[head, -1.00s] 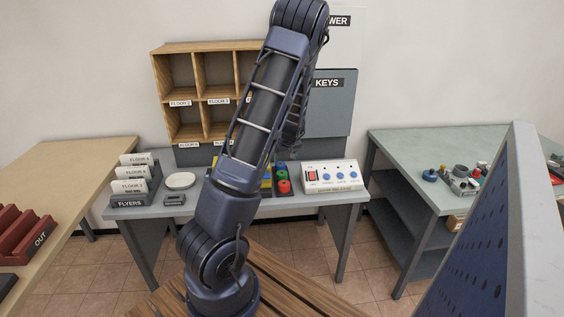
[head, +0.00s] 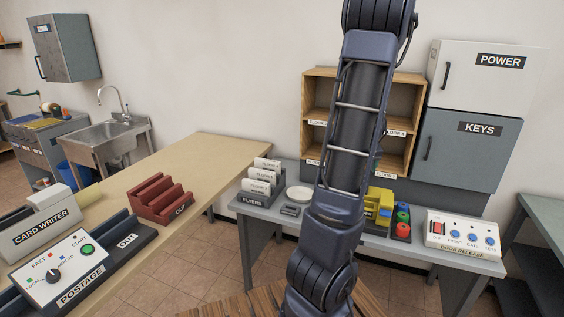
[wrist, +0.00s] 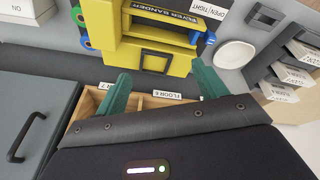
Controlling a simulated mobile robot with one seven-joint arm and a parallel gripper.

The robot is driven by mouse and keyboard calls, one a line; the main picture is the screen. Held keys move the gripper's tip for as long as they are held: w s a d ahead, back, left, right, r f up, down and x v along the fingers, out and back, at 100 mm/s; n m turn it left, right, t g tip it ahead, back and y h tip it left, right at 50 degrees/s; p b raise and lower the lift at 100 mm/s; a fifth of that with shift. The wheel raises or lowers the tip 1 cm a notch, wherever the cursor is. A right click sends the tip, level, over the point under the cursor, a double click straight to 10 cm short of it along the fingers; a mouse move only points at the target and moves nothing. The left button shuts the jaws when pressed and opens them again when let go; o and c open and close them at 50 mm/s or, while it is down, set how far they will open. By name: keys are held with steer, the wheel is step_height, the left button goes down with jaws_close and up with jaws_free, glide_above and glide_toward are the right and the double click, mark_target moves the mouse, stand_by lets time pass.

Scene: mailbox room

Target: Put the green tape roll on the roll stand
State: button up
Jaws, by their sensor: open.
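A green roll (head: 403,217) stands on the dark holder (head: 400,238) between a blue and a red roll, on the grey table right of the yellow bander. It appears as a green ring at the upper left of the wrist view (wrist: 77,14). I cannot tell whether it is the tape roll, or whether this holder is the roll stand. My gripper (wrist: 163,85) shows in the wrist view with two teal fingers apart and nothing between them. It is high above the table near the pigeonhole shelf, apart from the rolls.
The yellow flyer bander (head: 378,207) stands beside the rolls, with the door-release panel (head: 463,236) to the right. The wooden shelf (head: 316,98) and keys cabinet (head: 468,147) are behind. The beige table (head: 207,160) at left has bare space. A sink (head: 104,133) is beyond.

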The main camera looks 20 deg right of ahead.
steer(key=a+r+n, duration=0.1)
steer(key=a+r, duration=0.5)
steer(key=a, duration=0.7)
steer(key=a+r+n, duration=0.1)
steer(key=a+r, duration=0.6)
steer(key=a, duration=0.6)
steer(key=s+a+r+n+t+y, duration=0.1)
steer(key=s+a+r, duration=0.3)
steer(key=s+a, duration=0.9)
steer(key=a+y, duration=0.1)
steer(key=a, duration=0.1)
steer(key=shift+s+a+n+t, duration=0.15)
steer(key=shift+a+n+t, duration=0.15)
steer(key=shift+n+t, duration=0.1)
steer(key=shift+r, duration=0.1)
